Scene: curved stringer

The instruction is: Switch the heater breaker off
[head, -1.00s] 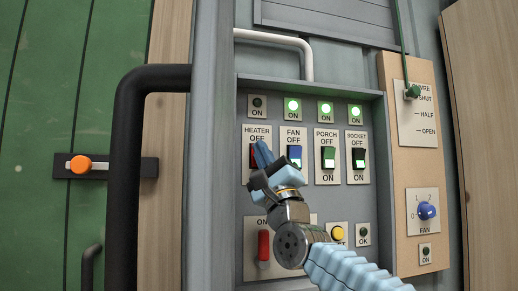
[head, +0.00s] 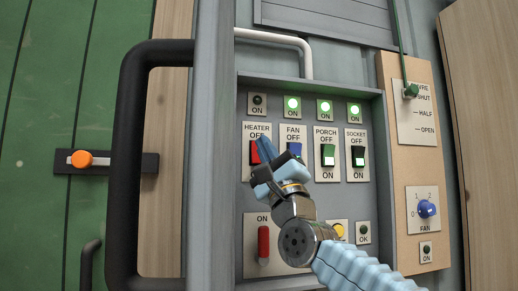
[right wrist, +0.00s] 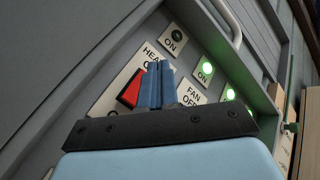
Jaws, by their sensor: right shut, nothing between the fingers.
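The heater breaker is a red rocker (head: 254,154) under the HEATER OFF label, leftmost in the breaker row. Its lower part is partly hidden by my right gripper (head: 265,146) in the head view. The lamp (head: 258,100) above it is dark. In the right wrist view the red rocker (right wrist: 131,91) sits just left of the blue fingertips (right wrist: 160,70). The right fingers are closed together and empty, close in front of the panel beside the rocker; I cannot tell whether they touch it. My left gripper is not in view.
Fan (head: 294,152), porch (head: 328,155) and socket (head: 358,156) breakers stand to the right, with lit green lamps above. A red lever (head: 263,244) is below. A black handle (head: 129,150) and panel edge stand left; a blue fan knob (head: 426,209) is right.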

